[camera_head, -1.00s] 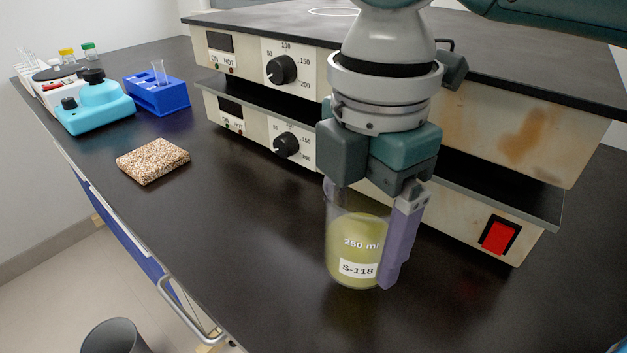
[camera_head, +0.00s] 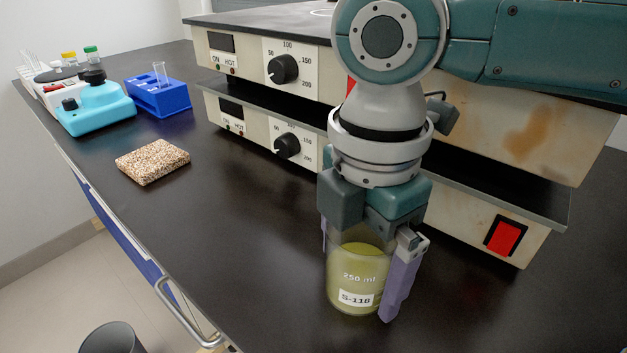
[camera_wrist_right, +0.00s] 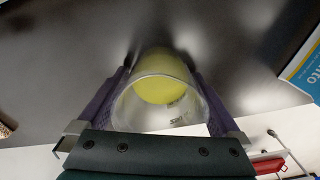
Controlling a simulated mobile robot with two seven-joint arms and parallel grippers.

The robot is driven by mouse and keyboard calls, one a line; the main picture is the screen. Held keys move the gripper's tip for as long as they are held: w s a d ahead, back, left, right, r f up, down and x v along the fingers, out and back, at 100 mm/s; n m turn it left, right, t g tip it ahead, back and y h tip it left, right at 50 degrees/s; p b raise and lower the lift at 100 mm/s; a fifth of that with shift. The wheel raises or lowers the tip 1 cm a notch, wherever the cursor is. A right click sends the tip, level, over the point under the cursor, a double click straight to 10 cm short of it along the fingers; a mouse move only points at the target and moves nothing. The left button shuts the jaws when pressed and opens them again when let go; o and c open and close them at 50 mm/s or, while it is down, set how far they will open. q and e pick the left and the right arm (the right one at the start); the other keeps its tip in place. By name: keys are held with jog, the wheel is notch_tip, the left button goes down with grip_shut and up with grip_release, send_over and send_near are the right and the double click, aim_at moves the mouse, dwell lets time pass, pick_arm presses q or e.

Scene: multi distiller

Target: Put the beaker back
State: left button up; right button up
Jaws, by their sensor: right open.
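The beaker (camera_head: 352,282) is clear glass, marked 250 ml and S-118, with yellow-green liquid in it. It stands upright on the black bench top in front of the hot plates. My right gripper (camera_head: 360,272) points down around the beaker, with one purple finger on each side; the left finger is mostly hidden behind the glass. Its jaws are open. The right wrist view also shows the beaker (camera_wrist_right: 160,92) between the two fingers, its mouth towards the camera. My left gripper is not in view.
Two hot plates, an upper (camera_head: 250,62) and a lower (camera_head: 255,125), are stacked just behind my right gripper. A speckled block (camera_head: 152,162), a blue tube rack (camera_head: 158,97) and a cyan device (camera_head: 95,108) stand to the left. The bench between block and beaker is clear.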

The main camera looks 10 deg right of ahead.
notch_tip(320, 180, up, 12)
jog(key=p, duration=0.3)
jog(key=shift+r, duration=0.2)
jog(key=s+a+r+m+t+y+p, duration=0.2)
jog(key=s+a+r+m+y+p, duration=0.2)
jog(key=s+a+m+p, duration=0.55)
jog(key=s+d+r+m+t+h+p, duration=0.1)
jog(key=s+d+r+m+p, duration=0.1)
jog(key=d+m+p, duration=0.3)
jog(key=s+d+r+m+h+p, duration=0.1)
jog(key=s+d+m+h, duration=0.15)
jog(key=d, duration=0.45)
jog(key=s+d+r+m+t+p, duration=0.1)
jog(key=s+d+r+m+p, duration=0.1)
jog(key=s+d+m+p, duration=0.3)
notch_tip(320, 180, up, 37)
jog(key=w+n+p, duration=0.2)
jog(key=p, duration=3.4)
jog(key=shift+w+d, duration=0.35)
